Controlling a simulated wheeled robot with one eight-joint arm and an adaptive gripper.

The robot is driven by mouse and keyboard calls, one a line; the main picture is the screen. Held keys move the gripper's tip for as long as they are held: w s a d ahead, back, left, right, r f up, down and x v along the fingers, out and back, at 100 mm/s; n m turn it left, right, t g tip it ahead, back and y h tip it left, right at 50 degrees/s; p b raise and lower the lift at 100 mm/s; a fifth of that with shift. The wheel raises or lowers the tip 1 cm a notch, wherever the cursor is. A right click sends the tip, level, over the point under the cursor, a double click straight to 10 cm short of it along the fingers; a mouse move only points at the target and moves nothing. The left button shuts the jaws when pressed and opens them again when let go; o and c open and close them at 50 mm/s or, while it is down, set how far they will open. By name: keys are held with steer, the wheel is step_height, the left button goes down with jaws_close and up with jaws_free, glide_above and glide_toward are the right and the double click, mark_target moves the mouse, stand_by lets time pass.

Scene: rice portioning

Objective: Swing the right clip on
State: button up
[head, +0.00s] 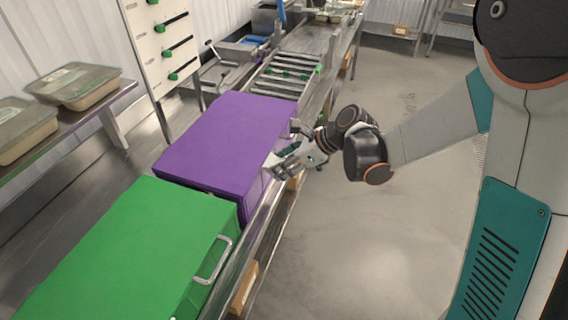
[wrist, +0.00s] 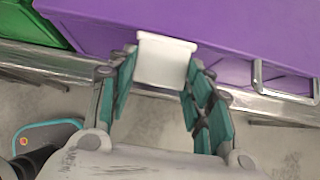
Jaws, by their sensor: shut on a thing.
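The purple box (head: 225,145) stands on the steel counter with its lid on. A white clip (wrist: 165,62) sits at the edge of this box. My gripper (head: 283,165) is at the box's aisle side. In the wrist view, its teal fingers (wrist: 160,75) are on both sides of the clip and shut on it. The clip stands out from the box edge, and its lower end is near the fingers. My gripper hides part of the box's side in the head view.
A wire handle (wrist: 285,82) is on the purple box, right of the clip. The green box (head: 130,250) stands close by, with a metal handle (head: 214,262) on the aisle side. A roller conveyor (head: 285,75) lies beyond. The aisle floor (head: 350,240) is clear.

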steer(key=shift+b+x, duration=0.75)
steer(key=shift+x, duration=0.2)
steer(key=shift+w+a+f+b, duration=0.15)
steer(key=shift+a+b, duration=0.05)
steer(key=shift+a, duration=0.2)
steer(key=shift+w+a+f+b, duration=0.15)
steer(key=shift+a+b, duration=0.05)
steer(key=shift+a, duration=0.25)
steer(key=shift+a+f, duration=0.1)
steer(key=shift+a, duration=0.1)
steer(key=o, duration=0.9)
steer(key=shift+w+a+f+b, duration=0.25)
steer(key=shift+a+b, duration=0.1)
steer(key=shift+a, duration=0.15)
steer(key=shift+w+a+f+b, duration=0.1)
steer(key=shift+a+f+b, duration=0.2)
steer(key=shift+a, duration=0.25)
steer(key=shift+o, duration=1)
steer(key=shift+w+a+f+b, duration=0.2)
steer(key=shift+a+b, duration=0.1)
steer(key=shift+a, duration=0.25)
